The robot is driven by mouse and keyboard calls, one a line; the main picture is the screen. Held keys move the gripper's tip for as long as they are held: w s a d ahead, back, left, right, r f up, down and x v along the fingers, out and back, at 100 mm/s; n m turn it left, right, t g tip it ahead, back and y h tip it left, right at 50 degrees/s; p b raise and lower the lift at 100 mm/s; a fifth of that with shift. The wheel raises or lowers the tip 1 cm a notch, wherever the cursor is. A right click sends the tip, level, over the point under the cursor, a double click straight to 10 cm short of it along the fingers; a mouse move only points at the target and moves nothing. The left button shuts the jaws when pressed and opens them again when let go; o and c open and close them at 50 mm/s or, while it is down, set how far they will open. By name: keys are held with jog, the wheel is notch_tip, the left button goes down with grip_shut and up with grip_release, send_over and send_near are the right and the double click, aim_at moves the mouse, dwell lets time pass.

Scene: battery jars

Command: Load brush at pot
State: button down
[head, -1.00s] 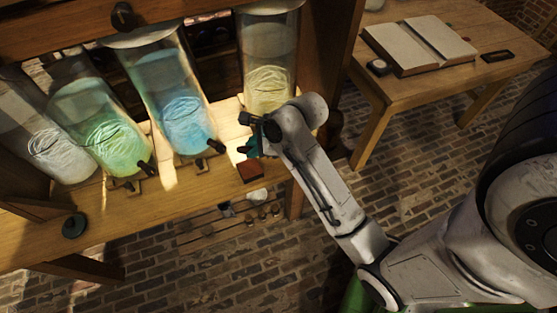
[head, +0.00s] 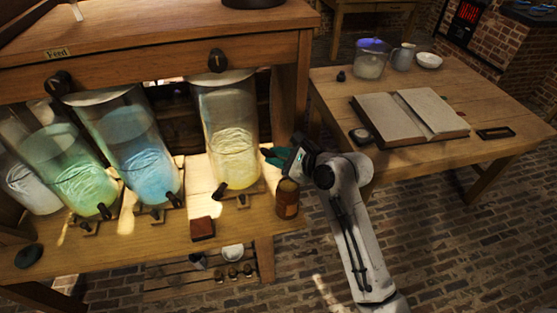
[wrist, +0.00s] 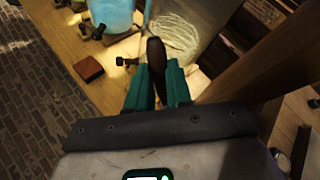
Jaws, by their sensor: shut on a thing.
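My gripper (head: 273,156), with teal fingers, is beside the right-hand yellow jar, above the bench's right end. In the wrist view my gripper (wrist: 158,78) is shut on a dark, slim, rounded piece (wrist: 155,57), which looks like the brush's handle. The bristles are not visible in either view. A small amber-brown pot (head: 287,204) with a label stands on the bench just below and right of my fingers in the head view. I see no contact between brush and pot. I cannot make out the pot in the wrist view.
Tall glass jars of yellow (head: 232,140), blue (head: 146,153) and green (head: 70,170) liquid stand along the bench, with dark taps in front. A reddish block (head: 202,228) lies near the front edge. A wooden post (head: 290,90) rises behind my gripper. A table with an open book (head: 412,114) stands right.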

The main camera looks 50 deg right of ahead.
jog(key=shift+f+b, duration=2.85)
jog(key=shift+b, duration=0.75)
jog(key=shift+f, duration=0.65)
jog(key=shift+r, duration=0.1)
notch_tip(320, 180, up, 7)
jog(key=p, duration=0.8)
jog(key=shift+a+p, duration=0.1)
jog(key=shift+p, duration=0.3)
